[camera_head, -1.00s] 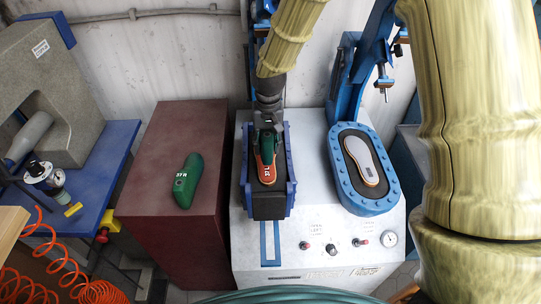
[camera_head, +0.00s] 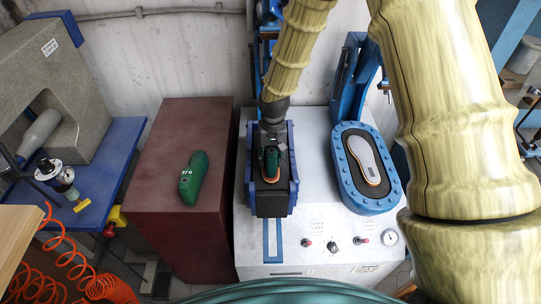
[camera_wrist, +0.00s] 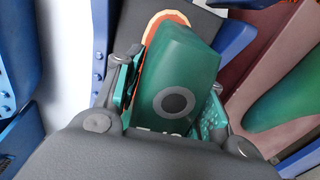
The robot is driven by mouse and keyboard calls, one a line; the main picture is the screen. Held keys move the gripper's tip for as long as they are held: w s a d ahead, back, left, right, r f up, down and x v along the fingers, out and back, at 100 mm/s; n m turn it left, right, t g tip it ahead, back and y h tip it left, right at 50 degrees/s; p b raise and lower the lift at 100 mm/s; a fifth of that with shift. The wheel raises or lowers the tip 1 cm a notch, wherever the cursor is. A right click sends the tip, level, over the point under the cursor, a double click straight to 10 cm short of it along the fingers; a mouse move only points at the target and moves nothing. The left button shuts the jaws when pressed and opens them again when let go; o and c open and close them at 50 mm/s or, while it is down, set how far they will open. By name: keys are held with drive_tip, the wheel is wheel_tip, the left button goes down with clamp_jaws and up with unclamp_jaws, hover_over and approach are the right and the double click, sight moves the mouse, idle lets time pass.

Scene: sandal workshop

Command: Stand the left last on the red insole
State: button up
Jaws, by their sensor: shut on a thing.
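My gripper (camera_head: 271,132) is shut on a green last (camera_head: 271,160) over the left press bed. In the wrist view the last (camera_wrist: 190,75) sits between the two finger pads, with a grey disc on its top and white lettering partly hidden. The red insole (camera_wrist: 165,18) lies on the dark pad under the last, and its orange-red rim shows past the last's edge. In the head view only a thin part of this insole (camera_head: 270,181) shows. I cannot tell whether the last touches it.
A second green last marked 37 R (camera_head: 193,178) lies on the maroon cabinet (camera_head: 160,150) at the left. A white insole with an orange edge (camera_head: 366,155) lies in the right blue-rimmed press bed (camera_head: 345,187). Blue walls (camera_head: 291,150) flank the left bed's pad (camera_head: 271,203).

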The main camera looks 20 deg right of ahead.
drive_tip(key=shift+f, duration=0.3)
drive_tip(key=o, duration=1)
drive_tip(key=shift+r, duration=0.15)
drive_tip(key=shift+d+r+b, duration=0.15)
drive_tip(key=shift+r+b, duration=1.05)
drive_tip(key=shift+r, duration=2.75)
